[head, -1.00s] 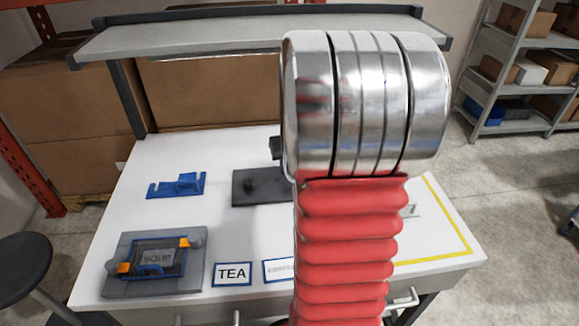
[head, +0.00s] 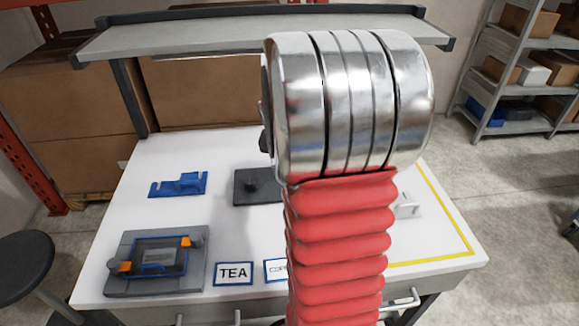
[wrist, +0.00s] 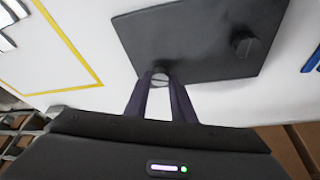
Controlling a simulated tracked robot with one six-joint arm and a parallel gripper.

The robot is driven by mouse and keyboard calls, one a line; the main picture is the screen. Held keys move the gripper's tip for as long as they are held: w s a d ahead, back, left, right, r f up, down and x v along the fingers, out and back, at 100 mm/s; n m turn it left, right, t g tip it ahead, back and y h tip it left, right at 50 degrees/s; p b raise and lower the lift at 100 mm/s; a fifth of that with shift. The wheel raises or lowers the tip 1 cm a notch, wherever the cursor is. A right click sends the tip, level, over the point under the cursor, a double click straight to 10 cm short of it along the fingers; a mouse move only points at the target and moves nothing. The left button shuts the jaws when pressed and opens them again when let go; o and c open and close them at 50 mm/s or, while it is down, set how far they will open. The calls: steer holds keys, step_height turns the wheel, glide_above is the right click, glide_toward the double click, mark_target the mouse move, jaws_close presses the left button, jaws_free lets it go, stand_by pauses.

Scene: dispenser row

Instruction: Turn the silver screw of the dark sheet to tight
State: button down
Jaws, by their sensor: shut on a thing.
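The dark sheet (wrist: 190,28) is a flat dark grey plate on the white table in the wrist view. The silver screw (wrist: 160,77) is a small round slotted head at the sheet's near edge. My gripper (wrist: 160,84) is shut on the screw, its two dark fingers at the head's sides. A dark knob (wrist: 243,44) stands on the sheet further right. In the head view the left part of the dark sheet (head: 241,188) shows; my arm hides the screw and gripper. I cannot tell how deep the screw sits.
A blue bracket (head: 178,185) lies at the table's left. A grey fixture with orange clips (head: 118,281) stands at the front left, beside a TEA label (head: 233,273). A yellow-outlined area (head: 458,226) is at the right. A shelf (head: 260,34) spans the back.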

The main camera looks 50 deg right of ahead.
steer(key=m, duration=0.1)
steer(key=m+g, duration=0.1)
steer(key=m, duration=0.1)
steer(key=shift+w+a+r+m+h, duration=0.1)
steer(key=shift+w+r+m+h, duration=0.05)
steer(key=shift+w+m+h, duration=0.2)
steer(key=m, duration=0.1)
steer(key=m+g, duration=0.1)
steer(key=m, duration=0.1)
steer(key=shift+w+m+g, duration=0.25)
steer(key=shift+m+g, duration=0.05)
steer(key=shift+m, duration=0.05)
steer(key=m, duration=0.2)
steer(key=m+g, duration=0.1)
steer(key=m, duration=0.1)
steer(key=shift+w+g, duration=0.15)
steer(key=shift+g, duration=0.15)
steer(key=shift+m+g+y, duration=0.4)
steer(key=shift+m+y, duration=0.15)
steer(key=shift+m, duration=0.65)
steer(key=shift+d, duration=0.2)
steer(key=c, duration=1.9)
jaws_free()
steer(key=o, duration=0.4)
steer(key=shift+a, duration=0.1)
